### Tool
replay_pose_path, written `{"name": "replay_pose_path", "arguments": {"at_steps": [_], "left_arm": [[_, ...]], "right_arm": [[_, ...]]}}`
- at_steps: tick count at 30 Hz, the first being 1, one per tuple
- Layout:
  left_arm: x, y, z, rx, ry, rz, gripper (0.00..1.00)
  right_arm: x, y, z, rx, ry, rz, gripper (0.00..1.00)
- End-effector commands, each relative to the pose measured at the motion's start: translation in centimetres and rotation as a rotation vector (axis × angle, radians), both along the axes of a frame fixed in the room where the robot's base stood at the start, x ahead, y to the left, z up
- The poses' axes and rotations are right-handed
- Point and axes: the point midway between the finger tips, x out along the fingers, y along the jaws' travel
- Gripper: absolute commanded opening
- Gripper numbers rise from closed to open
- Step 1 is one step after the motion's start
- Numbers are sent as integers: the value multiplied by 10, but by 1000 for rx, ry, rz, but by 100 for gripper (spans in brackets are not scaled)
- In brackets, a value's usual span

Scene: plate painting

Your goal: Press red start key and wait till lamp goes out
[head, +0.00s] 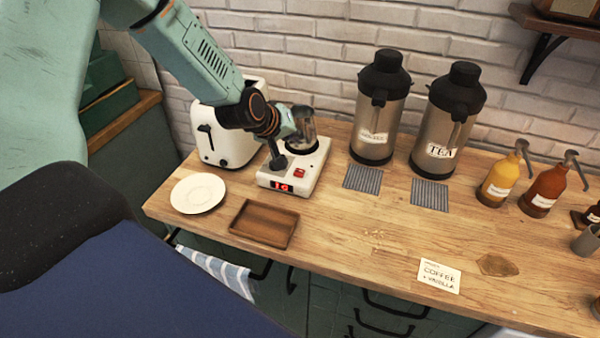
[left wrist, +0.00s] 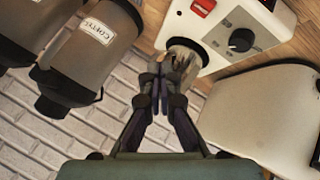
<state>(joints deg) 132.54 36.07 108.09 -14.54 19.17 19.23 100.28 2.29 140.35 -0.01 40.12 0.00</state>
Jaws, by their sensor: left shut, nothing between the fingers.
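A white machine (head: 311,168) stands on the counter with a clear glass jar (head: 305,124) on its back part. The red key (head: 299,173) is on its front right and also shows in the left wrist view (left wrist: 203,6). A small panel (head: 283,187) on the front glows red. A black knob (left wrist: 241,40) sits beside the key. My left gripper (head: 288,128) is shut and empty, beside the jar and behind the key, apart from the key. Its closed fingertips (left wrist: 160,72) overlap the jar's edge in the wrist view; I cannot tell whether they touch.
A white toaster (head: 226,145) stands left of the machine. A white plate (head: 198,193) and a wooden tray (head: 264,223) lie in front. Two steel flasks (head: 381,110) (head: 447,115) stand to the right. Pump bottles (head: 498,180) (head: 546,190) are further right. The counter's middle is mostly clear.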

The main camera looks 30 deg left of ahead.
Motion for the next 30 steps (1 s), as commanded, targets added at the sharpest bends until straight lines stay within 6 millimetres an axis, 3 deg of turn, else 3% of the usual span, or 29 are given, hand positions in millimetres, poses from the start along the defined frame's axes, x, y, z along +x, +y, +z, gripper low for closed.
{"name": "replay_pose_path", "arguments": {"at_steps": [18,30], "left_arm": [[3,-1,-71,1,1,0,0],[3,0,-77,1,0,-1,0]], "right_arm": [[0,0,-65,0,1,0,40],[-1,0,-71,0,1,0,40]]}}
